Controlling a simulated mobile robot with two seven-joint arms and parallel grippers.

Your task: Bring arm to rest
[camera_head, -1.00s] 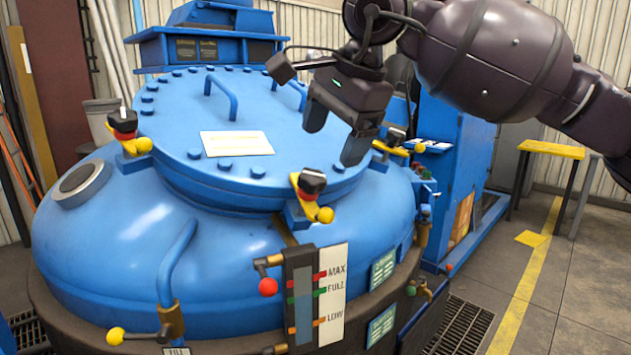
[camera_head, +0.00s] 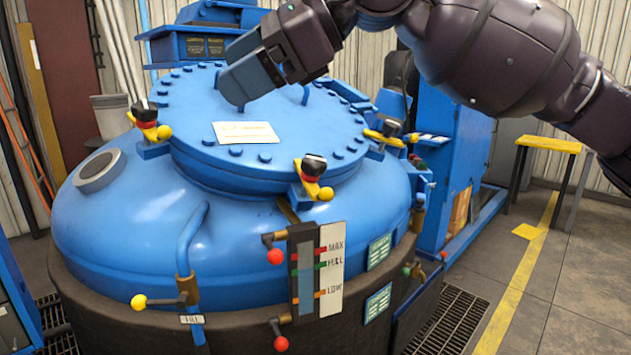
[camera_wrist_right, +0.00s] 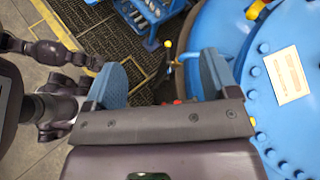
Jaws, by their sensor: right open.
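My right gripper (camera_head: 238,72) is in front of and above the blue furnace lid (camera_head: 335,125) in the head view, its blue fingers pointing left. In the right wrist view the right gripper (camera_wrist_right: 155,85) has its two blue fingers spread apart with nothing between them. The furnace lid (camera_wrist_right: 265,85) lies to the right of the fingers there. My right arm (camera_head: 490,50) comes in from the upper right. My left gripper does not show.
The large blue furnace (camera_head: 130,230) has yellow-and-black clamps (camera_head: 313,178) around its lid and a level gauge (camera_head: 332,265) in front. A yellow-topped table (camera_head: 548,144) stands at the right. Open floor (camera_head: 575,290) lies at the lower right.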

